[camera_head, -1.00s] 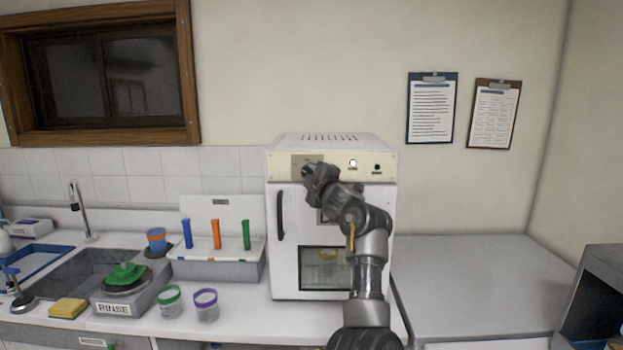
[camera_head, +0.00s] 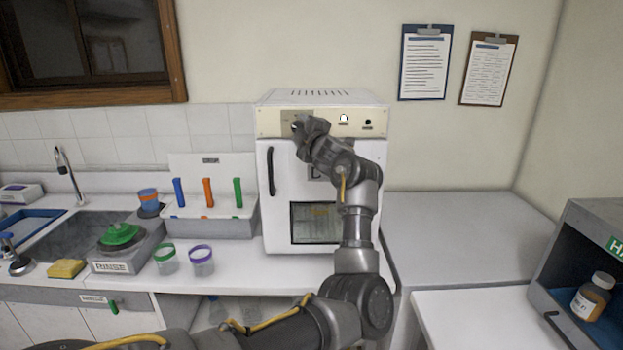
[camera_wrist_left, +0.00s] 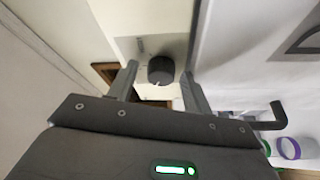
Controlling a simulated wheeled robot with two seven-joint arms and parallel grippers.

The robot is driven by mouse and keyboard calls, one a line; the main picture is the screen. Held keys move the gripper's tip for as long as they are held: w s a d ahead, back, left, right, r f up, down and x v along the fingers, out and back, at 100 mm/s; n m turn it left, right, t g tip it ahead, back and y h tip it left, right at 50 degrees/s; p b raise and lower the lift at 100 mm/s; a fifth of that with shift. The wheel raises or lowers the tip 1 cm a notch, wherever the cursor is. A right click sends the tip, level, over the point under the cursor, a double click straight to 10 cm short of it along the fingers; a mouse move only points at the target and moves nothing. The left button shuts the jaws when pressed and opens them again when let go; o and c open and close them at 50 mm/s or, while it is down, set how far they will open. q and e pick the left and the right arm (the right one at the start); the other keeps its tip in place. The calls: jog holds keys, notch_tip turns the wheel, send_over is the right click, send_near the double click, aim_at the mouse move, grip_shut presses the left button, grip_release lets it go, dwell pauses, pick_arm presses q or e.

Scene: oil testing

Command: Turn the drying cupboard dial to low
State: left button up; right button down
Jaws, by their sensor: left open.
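The drying cupboard (camera_head: 325,225) is a white box with a cream control panel (camera_head: 270,122) along its top front. Its dial (camera_wrist_left: 161,69) is a round black knob with a small white mark, on the panel's grey plate. My left gripper (camera_head: 300,126) is at the panel's left part and covers most of the dial in the head view. In the left wrist view my left gripper (camera_wrist_left: 159,76) is open, with one finger on each side of the dial. I cannot tell whether the fingers touch it. The dial's setting labels are not readable. My right gripper is not in view.
A white switch (camera_head: 343,118) and a black knob (camera_head: 368,123) sit right of the gripper. The cupboard's black door handle (camera_head: 270,171) stands out at left. A tube rack (camera_head: 212,215) and cups stand to the left. The grey counter (camera_head: 450,220) at right is clear.

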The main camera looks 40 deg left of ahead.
pick_arm(q)
jog(key=shift+f, duration=0.15)
jog(key=s+d+f+m+t, duration=0.6)
jog(key=s+m, duration=0.2)
jog(key=m, duration=0.7)
jog(key=s+d+f+m+h, duration=0.1)
jog(key=d+f+m+h, duration=0.2)
jog(key=f, duration=0.4)
jog(key=s+d+f+m+h+p, duration=0.1)
jog(key=s+d+f+m+h, duration=0.1)
jog(key=f, duration=0.5)
jog(key=s+d+f+m+h, duration=0.1)
jog(key=d+f+m+h, duration=0.3)
jog(key=d+f+h, duration=0.2)
jog(key=shift+s+f+h, duration=0.4)
jog(key=shift+f+h, duration=0.3)
jog(key=shift+f, duration=0.2)
jog(key=shift+a, duration=0.1)
